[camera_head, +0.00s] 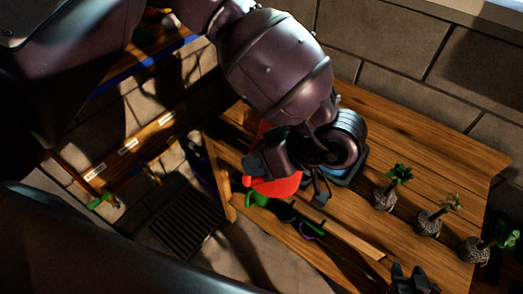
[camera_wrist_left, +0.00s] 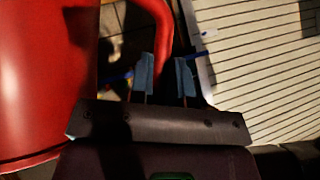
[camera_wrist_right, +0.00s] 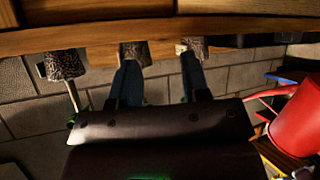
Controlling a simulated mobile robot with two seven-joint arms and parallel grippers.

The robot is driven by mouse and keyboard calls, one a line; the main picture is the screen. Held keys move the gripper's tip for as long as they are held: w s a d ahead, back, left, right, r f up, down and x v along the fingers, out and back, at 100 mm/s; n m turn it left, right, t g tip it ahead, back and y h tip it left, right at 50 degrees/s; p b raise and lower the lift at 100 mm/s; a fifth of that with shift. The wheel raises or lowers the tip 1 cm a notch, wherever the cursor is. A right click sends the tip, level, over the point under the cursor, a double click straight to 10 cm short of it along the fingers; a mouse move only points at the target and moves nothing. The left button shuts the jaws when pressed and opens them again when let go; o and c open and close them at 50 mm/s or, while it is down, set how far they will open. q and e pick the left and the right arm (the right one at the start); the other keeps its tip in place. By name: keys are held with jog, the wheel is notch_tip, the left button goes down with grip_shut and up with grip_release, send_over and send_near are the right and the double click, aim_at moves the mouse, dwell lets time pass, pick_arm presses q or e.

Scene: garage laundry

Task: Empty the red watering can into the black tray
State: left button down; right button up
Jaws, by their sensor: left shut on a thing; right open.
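The red watering can (camera_head: 277,187) is over the left part of the wooden table, partly covered by my left arm. My left gripper (camera_wrist_left: 165,77) is shut on its red handle (camera_wrist_left: 163,30), with the can's body at the left of the left wrist view. The can also shows at the right of the right wrist view (camera_wrist_right: 298,122). A dark tray (camera_head: 354,177) with some blue in it lies on the table beside the can, mostly hidden by my left wrist. My right gripper (camera_head: 410,279) is open and empty near the table's front edge; its fingers show in the right wrist view (camera_wrist_right: 159,80).
Several small potted plants (camera_head: 427,222) stand in a row on the right of the wooden table (camera_head: 405,165). A green item (camera_head: 258,198) lies below the can. A lower shelf (camera_head: 325,262) runs under the table. A block wall stands behind.

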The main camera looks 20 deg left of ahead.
pick_arm(q)
jog(key=shift+w+f+n+t+h+b, duration=0.1)
jog(key=shift+f+n+t+h+b, duration=0.25)
jog(key=shift+f+t+b, duration=0.45)
jog(key=shift+f+n+t+h+b, duration=0.3)
jog(key=shift+f+t+b, duration=0.25)
jog(key=shift+f, duration=0.4)
pick_arm(e)
jog(key=shift+s+f, duration=0.15)
jog(key=shift+f, duration=1.9)
jog(key=shift+f, duration=0.1)
